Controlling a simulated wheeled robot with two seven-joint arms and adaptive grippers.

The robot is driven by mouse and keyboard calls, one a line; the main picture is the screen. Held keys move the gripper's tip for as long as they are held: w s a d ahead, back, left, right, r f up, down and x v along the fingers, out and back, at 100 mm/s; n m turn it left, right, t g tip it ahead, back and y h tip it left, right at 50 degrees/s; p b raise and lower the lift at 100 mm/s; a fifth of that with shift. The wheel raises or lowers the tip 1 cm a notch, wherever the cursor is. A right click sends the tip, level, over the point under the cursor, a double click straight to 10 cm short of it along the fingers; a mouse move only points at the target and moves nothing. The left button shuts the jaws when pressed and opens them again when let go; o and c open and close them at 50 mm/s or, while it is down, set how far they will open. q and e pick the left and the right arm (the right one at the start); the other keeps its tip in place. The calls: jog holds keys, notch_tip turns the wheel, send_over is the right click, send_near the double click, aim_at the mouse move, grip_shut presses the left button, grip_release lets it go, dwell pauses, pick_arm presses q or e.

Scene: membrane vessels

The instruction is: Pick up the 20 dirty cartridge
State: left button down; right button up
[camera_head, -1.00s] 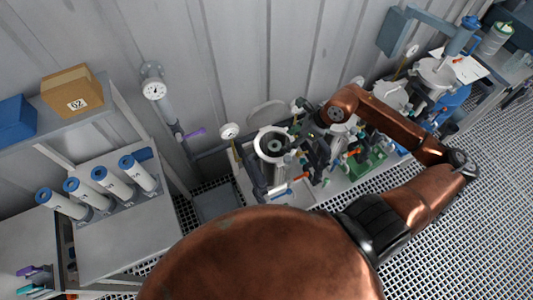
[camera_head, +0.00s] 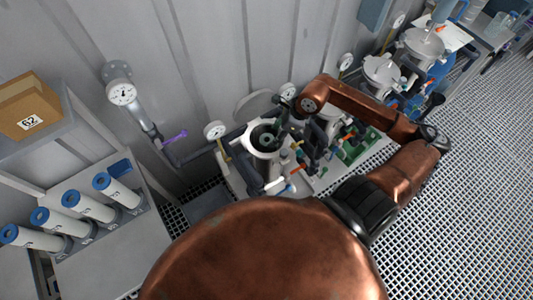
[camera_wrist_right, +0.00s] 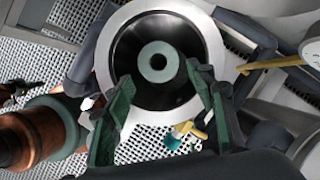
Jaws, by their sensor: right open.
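The dirty cartridge (camera_head: 265,139) stands inside an open white-rimmed vessel (camera_head: 250,141). In the right wrist view its grey-green round end, with a dark hole in the centre, shows as a ring (camera_wrist_right: 158,62) deep within the vessel's rim (camera_wrist_right: 108,50). Its sides and any label are hidden or too dark to read. My right gripper (camera_head: 283,128) is at the vessel's right edge in the head view. In the right wrist view, its two green-padded fingers (camera_wrist_right: 162,80) are open and empty, one on each side of the cartridge's end. My left gripper is not in view.
Several white cartridges with blue ends (camera_head: 88,206) lean in a rack at left. A box marked 62 (camera_head: 30,105) sits above. Pressure gauges (camera_head: 215,131) and valves with coloured handles crowd the vessel. More closed vessels (camera_head: 382,72) stand at right.

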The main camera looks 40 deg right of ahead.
jog(key=f, duration=0.6)
jog(key=shift+w+a, duration=0.35)
jog(key=x, duration=0.5)
jog(key=shift+f, duration=0.35)
jog(key=shift+c, duration=0.2)
grip_shut()
